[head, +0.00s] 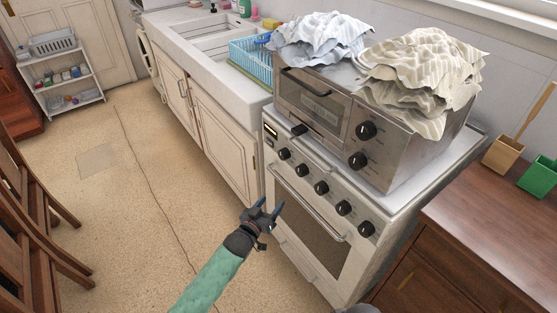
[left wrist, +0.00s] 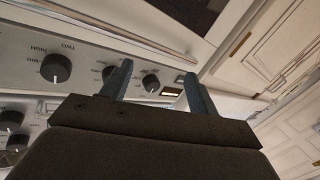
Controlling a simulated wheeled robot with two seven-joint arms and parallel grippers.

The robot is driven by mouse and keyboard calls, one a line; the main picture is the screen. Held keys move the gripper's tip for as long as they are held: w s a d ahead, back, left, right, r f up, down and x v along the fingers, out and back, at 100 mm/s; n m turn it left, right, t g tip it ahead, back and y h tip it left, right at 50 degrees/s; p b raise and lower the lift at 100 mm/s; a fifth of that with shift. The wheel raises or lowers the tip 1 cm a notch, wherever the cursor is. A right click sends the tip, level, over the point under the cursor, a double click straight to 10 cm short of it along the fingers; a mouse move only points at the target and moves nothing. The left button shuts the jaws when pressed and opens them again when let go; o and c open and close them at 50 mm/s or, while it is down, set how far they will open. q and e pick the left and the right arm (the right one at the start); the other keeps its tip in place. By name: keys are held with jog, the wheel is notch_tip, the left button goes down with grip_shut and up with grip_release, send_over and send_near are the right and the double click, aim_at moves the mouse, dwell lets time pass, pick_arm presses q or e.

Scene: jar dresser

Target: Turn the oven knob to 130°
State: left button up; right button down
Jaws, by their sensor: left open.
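A white stove with an oven door (head: 308,226) carries a front panel with a row of several black knobs, one of them a middle knob (head: 321,187). A metal toaster oven (head: 313,103) stands on it, with an upper knob (head: 366,130) and a lower knob (head: 357,160). I cannot tell which knob the task means. My left gripper (head: 270,205) is open and empty, in front of the stove's left side and apart from the knobs. In the left wrist view, panel knobs (left wrist: 56,68) (left wrist: 151,83) show beyond the open fingers (left wrist: 156,78); one is partly hidden.
Crumpled cloths (head: 425,75) (head: 320,36) lie on the toaster oven. A sink counter (head: 215,62) with a blue rack (head: 251,60) stands left of the stove, a wooden dresser (head: 480,220) right. Chairs (head: 35,215) stand at far left. The floor (head: 150,200) between is clear.

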aim_at(281, 157)
pick_arm(q)
jog(key=w+r+m+h, duration=0.1)
jog(key=w+r+h, duration=0.1)
jog(key=w, duration=0.2)
jog(key=w+d+r+m+h+p, duration=0.1)
jog(key=w+r+h, duration=0.2)
jog(key=w, duration=0.1)
jog(key=w+d+r+m+h, duration=0.1)
jog(key=w+r+m+h, duration=0.1)
jog(key=w+r+h, duration=0.1)
jog(key=shift+w+r+p, duration=0.1)
jog(key=shift+w+p, duration=0.3)
jog(key=shift+w, duration=0.45)
jog(key=shift+w+d+r, duration=0.15)
jog(key=shift+w+d, duration=0.3)
jog(key=shift+d, duration=0.05)
pick_arm(e)
jog(key=shift+g+h, duration=0.4)
jog(key=shift+s+d+r, duration=0.4)
jog(key=shift+d+r, duration=0.25)
jog(key=shift+r, duration=0.15)
jog(key=shift+s+d+r, duration=0.35)
jog(key=shift+d+r, duration=0.25)
jog(key=shift+r, duration=0.2)
pick_arm(q)
jog(key=shift+c, duration=0.2)
jog(key=c, duration=0.9)
pick_arm(e)
jog(key=shift+w+a+f, duration=0.1)
jog(key=shift+w, duration=0.15)
